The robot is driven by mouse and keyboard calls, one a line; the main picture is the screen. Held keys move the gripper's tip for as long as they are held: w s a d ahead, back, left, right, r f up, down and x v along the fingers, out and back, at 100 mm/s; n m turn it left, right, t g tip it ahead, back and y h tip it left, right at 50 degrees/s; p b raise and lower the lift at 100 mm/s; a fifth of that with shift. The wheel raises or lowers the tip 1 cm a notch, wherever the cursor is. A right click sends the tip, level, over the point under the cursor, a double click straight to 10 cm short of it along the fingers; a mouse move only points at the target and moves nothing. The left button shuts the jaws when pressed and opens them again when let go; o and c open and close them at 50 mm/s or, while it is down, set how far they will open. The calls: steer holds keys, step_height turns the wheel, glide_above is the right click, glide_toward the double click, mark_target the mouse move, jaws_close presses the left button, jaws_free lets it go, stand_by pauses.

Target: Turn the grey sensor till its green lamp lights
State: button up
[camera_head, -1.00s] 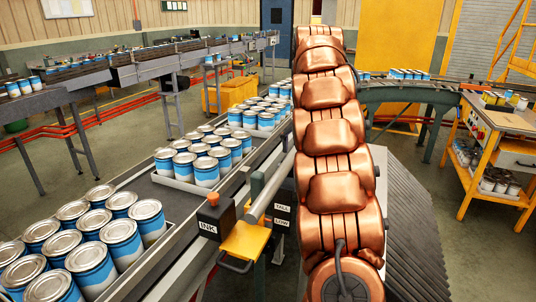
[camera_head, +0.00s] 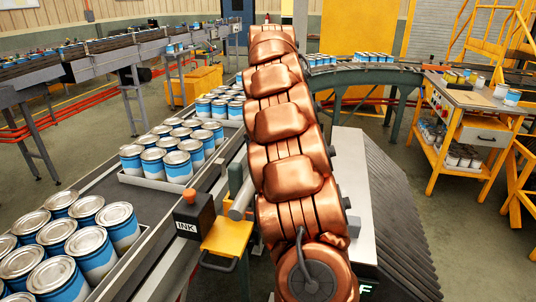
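I cannot make out the grey sensor or its green lamp for certain. A grey cylinder (camera_head: 241,199) shows beside the conveyor's right rail, partly hidden behind my copper-coloured arm. Near it, a dark box labelled INK (camera_head: 191,217) with an orange top stands beside a yellow plate (camera_head: 227,239) with a dark handle. My arm runs up the middle of the picture and hides what lies behind it. My gripper is not in view.
The near conveyor (camera_head: 97,186) carries trays of blue-and-white cans (camera_head: 108,234). A curved roller section (camera_head: 375,76) lies behind my arm. Another conveyor (camera_head: 110,62) runs at back left.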

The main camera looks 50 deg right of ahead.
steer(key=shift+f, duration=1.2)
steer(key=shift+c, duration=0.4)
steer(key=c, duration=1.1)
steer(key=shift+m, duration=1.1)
